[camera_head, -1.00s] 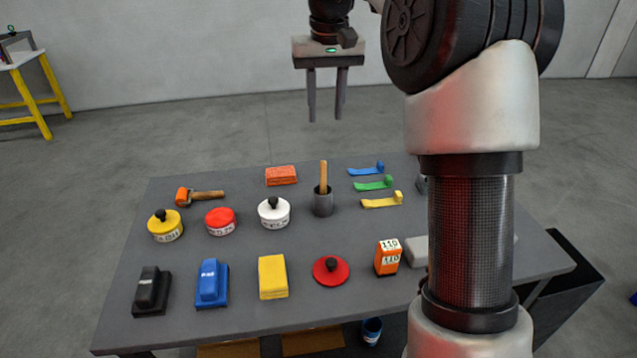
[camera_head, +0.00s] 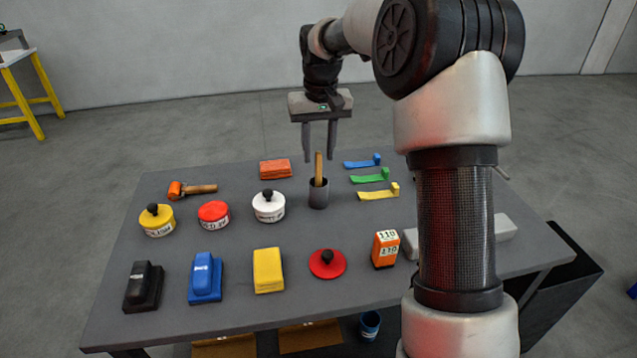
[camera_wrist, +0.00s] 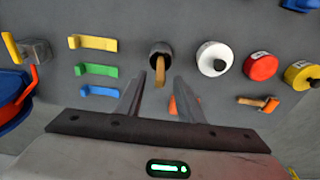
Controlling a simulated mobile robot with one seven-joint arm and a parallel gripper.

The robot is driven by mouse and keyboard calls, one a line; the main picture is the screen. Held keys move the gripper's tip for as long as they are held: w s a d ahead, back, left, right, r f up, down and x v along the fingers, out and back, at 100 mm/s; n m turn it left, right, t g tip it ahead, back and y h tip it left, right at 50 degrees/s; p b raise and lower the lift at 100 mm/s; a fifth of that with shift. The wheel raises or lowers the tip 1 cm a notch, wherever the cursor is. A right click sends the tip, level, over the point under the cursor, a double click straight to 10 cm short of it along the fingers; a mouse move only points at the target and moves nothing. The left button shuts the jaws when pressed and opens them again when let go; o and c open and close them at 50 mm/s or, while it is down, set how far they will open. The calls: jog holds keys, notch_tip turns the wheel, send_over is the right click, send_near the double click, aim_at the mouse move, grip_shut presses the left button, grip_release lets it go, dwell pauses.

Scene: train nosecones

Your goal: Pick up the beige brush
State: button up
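The beige brush (camera_head: 318,171) stands nearly upright in a dark grey cup (camera_head: 319,196) on the table; only its wooden handle shows, and its lower end is hidden in the cup. My gripper (camera_head: 320,154) is open and empty, pointing down at the handle's top. In the wrist view, the handle (camera_wrist: 160,72) rises from the cup (camera_wrist: 154,49) and appears between the two open fingers (camera_wrist: 159,85). I see no finger clearly touching it.
The grey table (camera_head: 225,235) holds several items around the cup: a white round tin (camera_head: 267,209) to its left, an orange block (camera_head: 275,170) behind left, and blue, green and yellow strips (camera_head: 377,193) to its right. A red disc (camera_head: 327,266) lies in front.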

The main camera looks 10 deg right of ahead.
jog(key=shift+w+f, duration=0.1)
jog(key=shift+f, duration=0.7)
grip_shut()
jog(key=shift+r, duration=0.1)
